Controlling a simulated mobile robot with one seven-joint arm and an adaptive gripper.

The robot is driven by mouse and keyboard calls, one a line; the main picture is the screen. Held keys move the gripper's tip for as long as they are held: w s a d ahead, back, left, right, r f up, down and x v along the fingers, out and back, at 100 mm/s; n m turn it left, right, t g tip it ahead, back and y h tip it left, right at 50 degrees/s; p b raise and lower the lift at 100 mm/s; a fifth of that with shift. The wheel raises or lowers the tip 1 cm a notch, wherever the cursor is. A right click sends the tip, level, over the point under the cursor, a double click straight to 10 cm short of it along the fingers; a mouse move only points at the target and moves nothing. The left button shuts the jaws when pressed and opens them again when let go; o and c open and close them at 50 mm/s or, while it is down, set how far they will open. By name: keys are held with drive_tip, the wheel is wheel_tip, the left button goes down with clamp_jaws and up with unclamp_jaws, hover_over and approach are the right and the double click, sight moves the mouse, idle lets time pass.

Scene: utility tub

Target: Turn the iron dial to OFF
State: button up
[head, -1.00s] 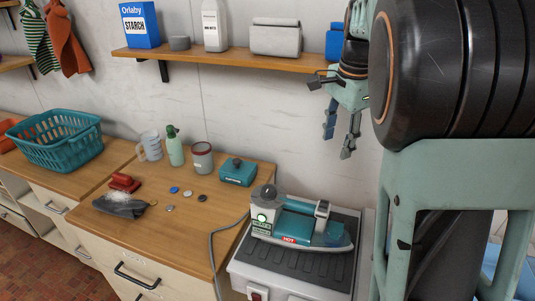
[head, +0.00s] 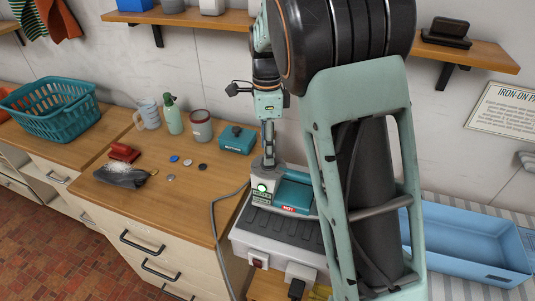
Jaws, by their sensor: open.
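The teal and grey iron (head: 293,196) lies flat on a grey ribbed rest, with a red HOT label on its near side. A grey dial (head: 257,164) sits on top of the iron's left end, above a round pale light; its markings are too small to read. My gripper (head: 269,154) points down just above the dial, its fingers seen nearly edge-on. It is open. I cannot tell whether the fingers stand around the dial or touch it. My arm hides the iron's right part.
A cord (head: 213,222) runs from the iron over the counter's edge. A teal box (head: 237,139), a mug (head: 200,127) and a spray bottle (head: 173,115) stand behind. A blue tub (head: 465,240) is at the right. The shelf (head: 190,18) is above.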

drive_tip(key=shift+f, duration=1.45)
drive_tip(key=shift+c, duration=0.4)
drive_tip(key=c, duration=1.1)
drive_tip(key=shift+n, duration=0.3)
